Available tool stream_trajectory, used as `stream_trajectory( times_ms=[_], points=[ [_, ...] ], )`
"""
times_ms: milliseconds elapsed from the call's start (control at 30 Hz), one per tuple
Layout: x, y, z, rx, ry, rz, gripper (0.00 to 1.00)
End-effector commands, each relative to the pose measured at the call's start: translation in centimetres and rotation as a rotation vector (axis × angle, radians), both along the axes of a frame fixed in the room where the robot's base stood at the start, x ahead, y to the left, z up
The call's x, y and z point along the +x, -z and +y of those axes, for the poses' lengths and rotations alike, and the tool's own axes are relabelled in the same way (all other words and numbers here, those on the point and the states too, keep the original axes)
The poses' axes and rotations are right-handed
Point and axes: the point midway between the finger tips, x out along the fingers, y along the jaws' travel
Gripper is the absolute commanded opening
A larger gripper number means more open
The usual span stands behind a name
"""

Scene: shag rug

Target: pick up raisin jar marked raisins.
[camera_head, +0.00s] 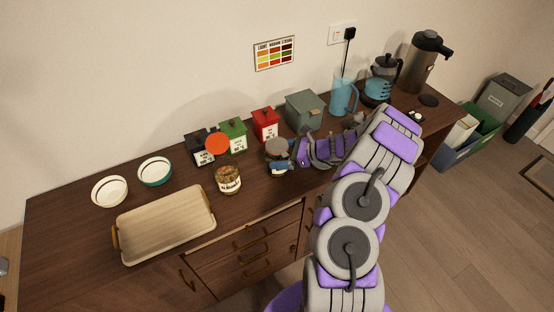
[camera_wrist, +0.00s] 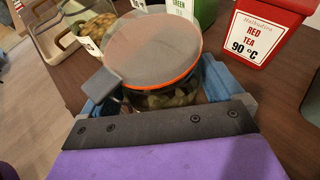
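A glass jar with a grey, orange-rimmed lid (camera_wrist: 155,45) stands between the blue fingers of my gripper (camera_wrist: 160,92). Its contents look dark green-brown, and its label is hidden in the wrist view. In the head view my gripper (camera_head: 283,163) is around this jar's lower part, below the grey lid (camera_head: 277,146). The fingers are close on both sides, but I cannot tell whether they press on the glass. A second jar (camera_head: 228,180), open with brown contents, stands to the left; it also shows in the wrist view (camera_wrist: 92,27). I cannot read "raisins" on either jar.
Black (camera_head: 201,148), green (camera_head: 233,135) and red (camera_head: 265,124) tea tins stand behind the jars. An orange disc (camera_head: 217,143) is near the black tin. A wooden tray (camera_head: 166,225) and two bowls (camera_head: 110,191) are left. A grey box (camera_head: 305,109) and blue pitcher (camera_head: 343,97) stand right.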

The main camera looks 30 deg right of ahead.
Motion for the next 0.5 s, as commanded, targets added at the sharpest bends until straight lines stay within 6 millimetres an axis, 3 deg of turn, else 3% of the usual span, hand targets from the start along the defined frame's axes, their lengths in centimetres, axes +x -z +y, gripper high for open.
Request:
stream_trajectory(
  times_ms=[67,500],
  points=[
    [0.01,0.0,-0.04,0.0,0.001,0.0,0.81],
    [0.02,0.04,-0.07,-0.001,0.001,0.0,0.39]
  ],
)
